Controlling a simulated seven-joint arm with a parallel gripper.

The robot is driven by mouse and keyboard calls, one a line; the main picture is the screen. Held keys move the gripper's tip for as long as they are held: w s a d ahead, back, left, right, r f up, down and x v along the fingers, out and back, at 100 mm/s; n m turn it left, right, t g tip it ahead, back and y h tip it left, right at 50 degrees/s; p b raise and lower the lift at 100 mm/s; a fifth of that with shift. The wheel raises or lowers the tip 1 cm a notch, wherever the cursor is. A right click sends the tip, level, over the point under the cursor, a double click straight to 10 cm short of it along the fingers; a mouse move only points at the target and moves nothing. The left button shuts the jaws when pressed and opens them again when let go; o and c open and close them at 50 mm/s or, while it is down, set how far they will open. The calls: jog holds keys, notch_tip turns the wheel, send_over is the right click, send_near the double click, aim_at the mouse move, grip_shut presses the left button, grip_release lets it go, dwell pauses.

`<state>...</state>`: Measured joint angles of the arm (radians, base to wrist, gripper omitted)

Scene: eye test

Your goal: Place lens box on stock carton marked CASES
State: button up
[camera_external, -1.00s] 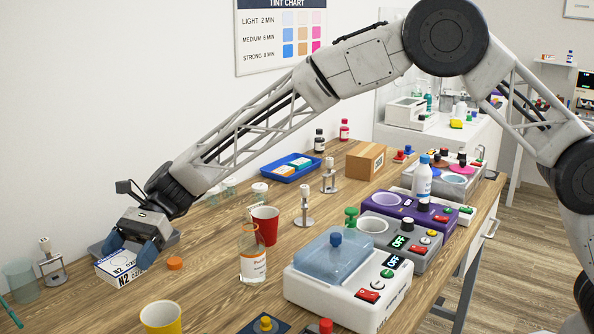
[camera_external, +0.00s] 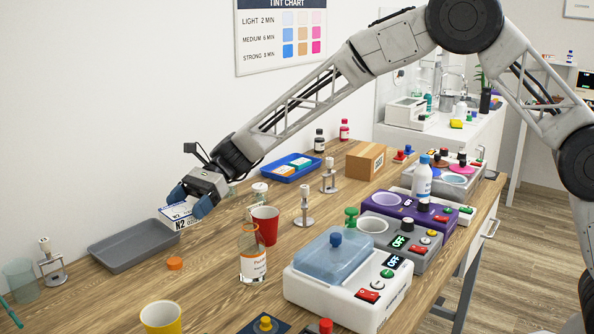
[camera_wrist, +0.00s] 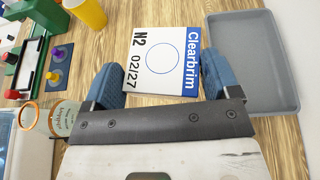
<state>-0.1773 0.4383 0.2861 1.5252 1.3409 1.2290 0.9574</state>
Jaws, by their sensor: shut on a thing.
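The lens box, white with a blue band and the printing "Clearbrim N2 02/27", shows in the wrist view (camera_wrist: 160,62) and in the external view (camera_external: 179,216). My gripper (camera_external: 190,203) is shut on it, one blue finger on each side, and holds it above the table near the grey tray's right end. The fingers also show in the wrist view (camera_wrist: 161,82). A brown carton (camera_external: 362,161) stands at the back of the table, well to the right of my gripper. Its label is too small to read as CASES.
The grey tray (camera_external: 135,250) is empty. Machines line the right edge.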

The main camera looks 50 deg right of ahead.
jog(key=s+d+r+m+t, duration=0.1)
jog(key=s+d+m+t, duration=0.1)
jog(key=d, duration=1.7)
jog(key=s+d+r+m+t+h, duration=0.1)
jog(key=d+m+t, duration=0.2)
jog(key=d, duration=1.6)
jog(key=shift+s+d+m+t, duration=0.15)
jog(key=shift+s+m+t, duration=0.2)
jog(key=shift+t, duration=0.35)
jog(key=s+d+m+t+h, duration=0.1)
jog(key=s+d, duration=0.3)
jog(key=d, duration=0.4)
jog(key=s+d+m+t+h, duration=0.1)
jog(key=s+d, duration=0.3)
jog(key=d, duration=0.4)
jog(key=shift+s+d+r+m+t, duration=0.15)
jog(key=shift+d+m+t, duration=0.1)
jog(key=shift+m+t, duration=0.25)
jog(key=s+d+m+t+h, duration=0.2)
jog(key=s+d+m+h, duration=0.1)
jog(key=s+d, duration=0.8)
jog(key=d, duration=0.2)
jog(key=shift+s+d, duration=0.25)
jog(key=shift+d, duration=0.05)
send_over(374, 150)
jog(key=shift+w+d+f, duration=0.1)
jog(key=shift+d+f, duration=0.05)
jog(key=shift+f, duration=0.55)
